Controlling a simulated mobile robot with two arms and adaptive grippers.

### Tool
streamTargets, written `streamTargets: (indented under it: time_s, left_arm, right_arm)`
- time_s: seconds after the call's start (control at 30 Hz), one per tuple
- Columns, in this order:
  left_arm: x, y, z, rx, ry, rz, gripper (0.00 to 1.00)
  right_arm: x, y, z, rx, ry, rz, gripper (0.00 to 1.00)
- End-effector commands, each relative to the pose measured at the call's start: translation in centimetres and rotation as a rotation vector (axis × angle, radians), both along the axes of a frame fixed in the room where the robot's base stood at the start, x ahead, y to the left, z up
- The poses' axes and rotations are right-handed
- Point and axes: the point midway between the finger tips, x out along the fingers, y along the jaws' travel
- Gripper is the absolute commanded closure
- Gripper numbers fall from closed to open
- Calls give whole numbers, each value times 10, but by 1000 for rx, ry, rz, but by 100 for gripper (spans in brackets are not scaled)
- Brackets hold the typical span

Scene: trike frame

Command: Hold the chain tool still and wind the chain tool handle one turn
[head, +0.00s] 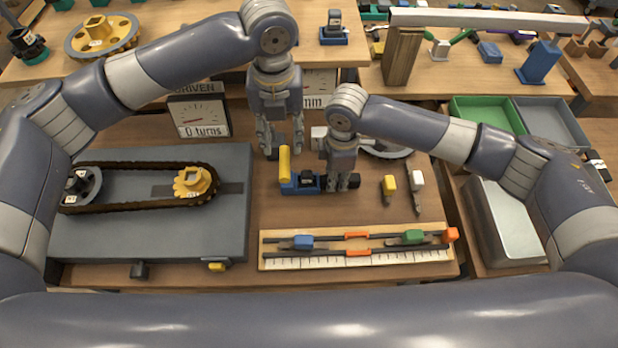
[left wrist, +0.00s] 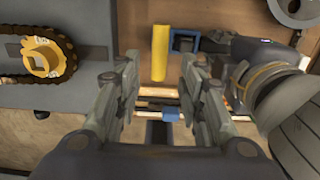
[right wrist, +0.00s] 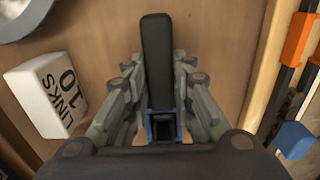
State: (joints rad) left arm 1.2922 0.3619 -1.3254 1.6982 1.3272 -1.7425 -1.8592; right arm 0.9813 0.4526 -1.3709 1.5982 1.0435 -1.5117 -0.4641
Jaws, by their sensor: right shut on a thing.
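The chain tool (head: 305,184) is a small blue body with black parts, lying on the wooden table in the head view. My right gripper (head: 342,182) is shut on the tool's right part; the right wrist view shows a black bar (right wrist: 156,45) and part of the blue body (right wrist: 163,125) between the fingers. My left gripper (head: 283,148) is open, fingers down, just above and behind the handle. In the left wrist view the yellow handle (left wrist: 160,52) shows between the spread fingertips.
A grey board (head: 140,235) with a chain loop (head: 130,165) and sprockets is at left. A ruler rack (head: 355,255) with sliders lies in front. A dial (head: 200,118) reads 0 turns.

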Motion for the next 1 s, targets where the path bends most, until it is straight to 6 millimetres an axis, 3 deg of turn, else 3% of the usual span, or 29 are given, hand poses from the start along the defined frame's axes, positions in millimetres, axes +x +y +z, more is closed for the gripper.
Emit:
streamTargets:
  time_s: [0.6,1.0]
  left_arm:
    - [-1,0,-78,0,4,2,63]
    - [-1,0,-96,0,1,1,63]
  right_arm:
    - [1,1,1,2,-2,0,100]
    - [1,1,1,2,-2,0,100]
